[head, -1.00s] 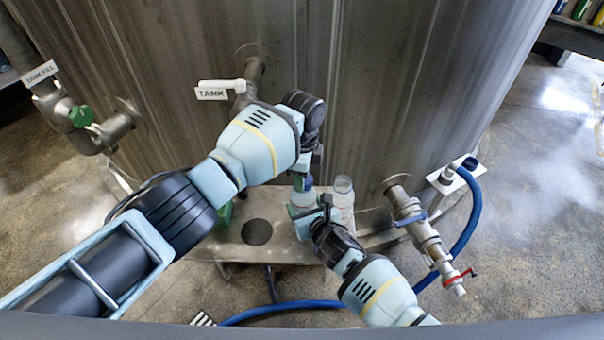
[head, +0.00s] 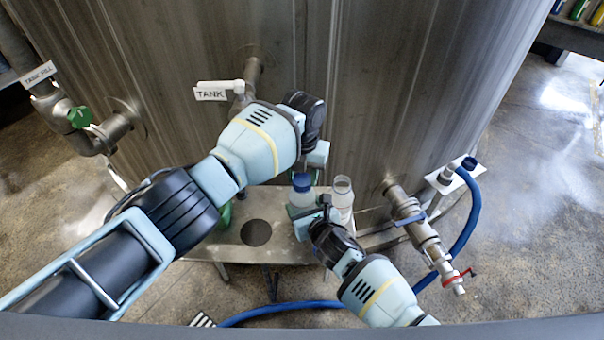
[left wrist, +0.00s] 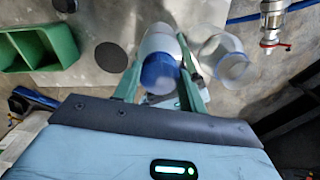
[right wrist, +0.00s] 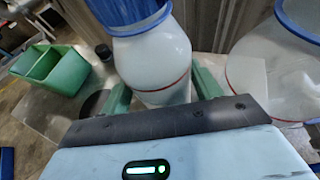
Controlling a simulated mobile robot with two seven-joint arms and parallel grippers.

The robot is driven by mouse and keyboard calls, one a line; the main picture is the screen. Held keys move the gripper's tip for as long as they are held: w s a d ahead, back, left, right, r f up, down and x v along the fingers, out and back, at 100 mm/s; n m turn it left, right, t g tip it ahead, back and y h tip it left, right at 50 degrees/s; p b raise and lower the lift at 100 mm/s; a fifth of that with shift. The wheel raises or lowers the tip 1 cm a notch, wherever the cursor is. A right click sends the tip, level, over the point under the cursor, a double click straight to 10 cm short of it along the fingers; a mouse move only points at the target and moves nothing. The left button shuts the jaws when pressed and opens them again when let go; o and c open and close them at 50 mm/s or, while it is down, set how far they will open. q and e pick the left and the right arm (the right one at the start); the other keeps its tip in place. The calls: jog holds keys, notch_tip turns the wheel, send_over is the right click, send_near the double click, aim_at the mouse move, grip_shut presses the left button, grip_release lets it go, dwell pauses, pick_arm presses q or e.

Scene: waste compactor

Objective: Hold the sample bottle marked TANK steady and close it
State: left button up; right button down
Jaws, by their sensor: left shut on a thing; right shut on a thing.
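A white sample bottle (head: 300,199) with a blue cap (head: 302,182) stands upright on the metal shelf. No marking on it can be read. My left gripper (head: 312,163) is above it. In the left wrist view its fingers (left wrist: 160,66) are shut on the sides of the blue cap (left wrist: 160,78). My right gripper (head: 312,213) is shut on the bottle body from the near side. In the right wrist view its fingers (right wrist: 161,92) flank the bottle (right wrist: 155,55), near a red ring line. The cap (right wrist: 120,12) sits on the bottle's mouth there.
An open clear bottle (head: 343,196) stands close on the right. The metal shelf (head: 228,248) has a round dark hole. A green holder (left wrist: 38,45) is at the left. A big steel tank (head: 370,90) rises behind, with a TANK sign (head: 211,93) and a valve (head: 425,240).

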pick_arm(q)
jog(key=shift+m, duration=1)
jog(key=shift+r, duration=0.1)
jog(key=o, duration=0.9)
jog(key=shift+r, duration=2.2)
jog(key=shift+c, duration=0.2)
